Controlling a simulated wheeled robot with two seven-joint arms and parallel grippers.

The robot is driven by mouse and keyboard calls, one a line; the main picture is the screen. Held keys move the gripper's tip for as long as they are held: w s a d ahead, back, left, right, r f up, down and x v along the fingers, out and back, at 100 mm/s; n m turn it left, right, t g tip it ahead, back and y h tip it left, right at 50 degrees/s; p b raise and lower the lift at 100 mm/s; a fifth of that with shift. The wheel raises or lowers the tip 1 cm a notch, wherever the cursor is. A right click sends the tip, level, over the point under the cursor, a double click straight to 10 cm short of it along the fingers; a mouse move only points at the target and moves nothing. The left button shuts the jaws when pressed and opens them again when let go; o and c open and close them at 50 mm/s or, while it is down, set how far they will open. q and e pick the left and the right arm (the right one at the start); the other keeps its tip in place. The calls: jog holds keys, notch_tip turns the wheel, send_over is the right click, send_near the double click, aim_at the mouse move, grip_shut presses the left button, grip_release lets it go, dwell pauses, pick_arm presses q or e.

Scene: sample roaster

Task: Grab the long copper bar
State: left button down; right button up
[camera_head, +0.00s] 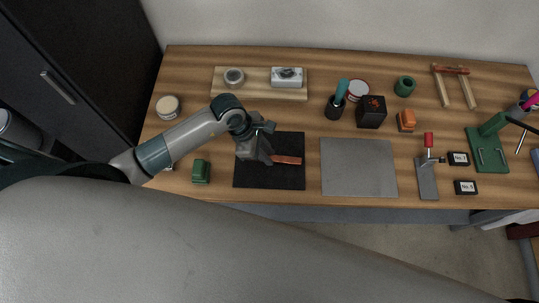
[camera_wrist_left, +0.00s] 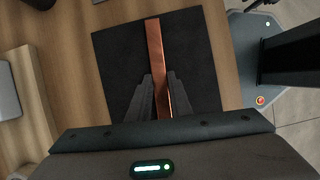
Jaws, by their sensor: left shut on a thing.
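The long copper bar (camera_head: 288,160) lies over the black mat (camera_head: 270,178), and its right part shows past my left gripper (camera_head: 266,159) in the head view. In the left wrist view the copper bar (camera_wrist_left: 155,50) runs from between the fingers of my left gripper (camera_wrist_left: 160,100) up across the black mat (camera_wrist_left: 195,45). The left gripper is shut on the bar near one end. I cannot tell whether the bar touches the mat or is slightly raised. My right gripper is not in view.
A grey plate (camera_head: 358,168) lies right of the mat, and a green block (camera_head: 201,171) stands left of it. Behind are a wooden board (camera_head: 258,91) with small items, a dark cup (camera_head: 334,108) and a black box (camera_head: 371,112). A toggle clamp (camera_head: 427,178) stands farther right.

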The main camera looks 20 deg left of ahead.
pick_arm(q)
jog(key=shift+r, duration=0.15)
